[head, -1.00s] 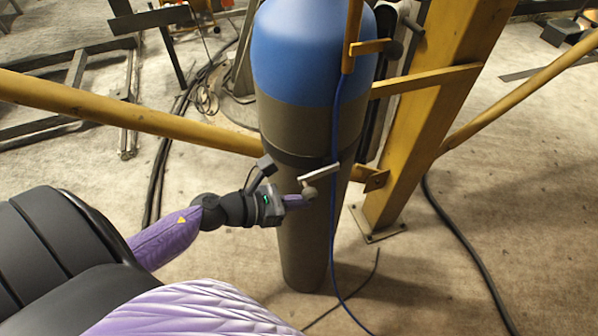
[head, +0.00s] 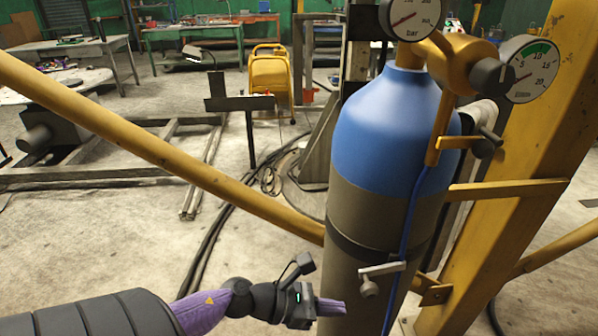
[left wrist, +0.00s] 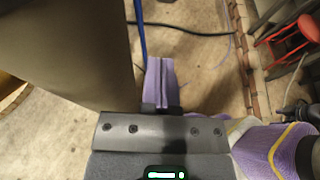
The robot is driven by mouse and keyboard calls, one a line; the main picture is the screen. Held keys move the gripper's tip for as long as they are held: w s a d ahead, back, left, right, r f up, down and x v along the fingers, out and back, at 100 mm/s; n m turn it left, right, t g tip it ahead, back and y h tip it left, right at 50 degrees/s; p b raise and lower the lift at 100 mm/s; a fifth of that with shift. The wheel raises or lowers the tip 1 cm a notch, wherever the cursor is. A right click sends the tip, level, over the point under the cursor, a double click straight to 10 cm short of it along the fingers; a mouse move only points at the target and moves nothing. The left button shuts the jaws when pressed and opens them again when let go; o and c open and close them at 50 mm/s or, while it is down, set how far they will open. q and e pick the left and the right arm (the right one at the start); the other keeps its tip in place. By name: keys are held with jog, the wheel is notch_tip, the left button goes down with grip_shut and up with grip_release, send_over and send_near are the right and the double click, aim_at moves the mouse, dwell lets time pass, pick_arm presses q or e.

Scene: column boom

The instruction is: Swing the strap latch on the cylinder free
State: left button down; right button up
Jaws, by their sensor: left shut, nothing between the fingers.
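The tall gas cylinder (head: 385,140), blue on top and grey below, stands upright against a yellow column. A dark strap (head: 362,250) runs around its grey body. On the strap's front is the latch (head: 384,268), a pale grey lever lying nearly level, with a round knob under its left end. My left gripper (head: 335,306) is shut and empty, below and left of the knob, with a small gap in the picture. The left wrist view shows its purple fingers (left wrist: 160,82) together beside the grey cylinder (left wrist: 65,50); the latch is not seen there. My right gripper is not in view.
A blue hose (head: 408,230) runs down the cylinder's front, right by the latch. A yellow diagonal bar (head: 150,142) crosses behind my left arm to the cylinder. The yellow column (head: 500,220) stands at the right. Gauges (head: 528,72) sit on top.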

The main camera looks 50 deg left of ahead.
pick_arm(q)
jog(key=v, duration=0.6)
jog(key=shift+r, duration=0.3)
jog(key=shift+a, duration=0.1)
